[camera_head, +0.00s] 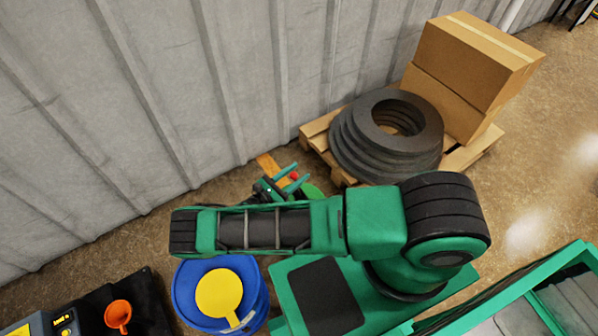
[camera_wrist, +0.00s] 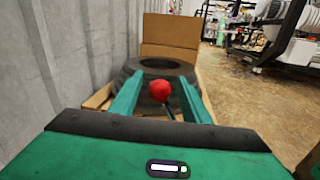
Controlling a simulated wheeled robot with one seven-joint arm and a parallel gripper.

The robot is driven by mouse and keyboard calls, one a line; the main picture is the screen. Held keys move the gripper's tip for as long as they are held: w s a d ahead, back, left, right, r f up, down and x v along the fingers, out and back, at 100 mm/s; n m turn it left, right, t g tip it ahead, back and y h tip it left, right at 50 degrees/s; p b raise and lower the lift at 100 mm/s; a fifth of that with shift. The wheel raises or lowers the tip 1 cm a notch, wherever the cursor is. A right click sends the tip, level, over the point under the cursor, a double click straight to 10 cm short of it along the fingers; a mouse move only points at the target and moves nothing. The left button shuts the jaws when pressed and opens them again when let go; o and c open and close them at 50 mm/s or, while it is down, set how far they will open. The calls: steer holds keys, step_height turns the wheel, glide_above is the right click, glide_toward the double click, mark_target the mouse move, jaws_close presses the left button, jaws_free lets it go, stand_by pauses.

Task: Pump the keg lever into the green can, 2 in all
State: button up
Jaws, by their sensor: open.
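A red ball knob (camera_wrist: 159,90) on a thin dark rod (camera_wrist: 169,112) shows between my two green fingers in the wrist view; it looks like the end of the keg lever. The knob also shows small in the head view (camera_head: 293,175). My gripper (camera_wrist: 159,78) is open, with one finger on each side of the knob and a gap to it. In the head view my gripper (camera_head: 297,174) points up and right. A green rounded surface (camera_head: 312,191) shows beside it, mostly behind my arm; I cannot tell whether it is the can. The keg body is hidden.
A pallet (camera_head: 318,130) with stacked dark rings (camera_head: 390,130) and cardboard boxes (camera_head: 470,70) stands beyond my gripper. A grey ribbed wall (camera_head: 150,90) runs close on the left. A blue drum (camera_head: 187,300) with a yellow piece and an orange funnel (camera_head: 118,315) stand below.

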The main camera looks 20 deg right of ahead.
steer(key=shift+x, duration=1.2)
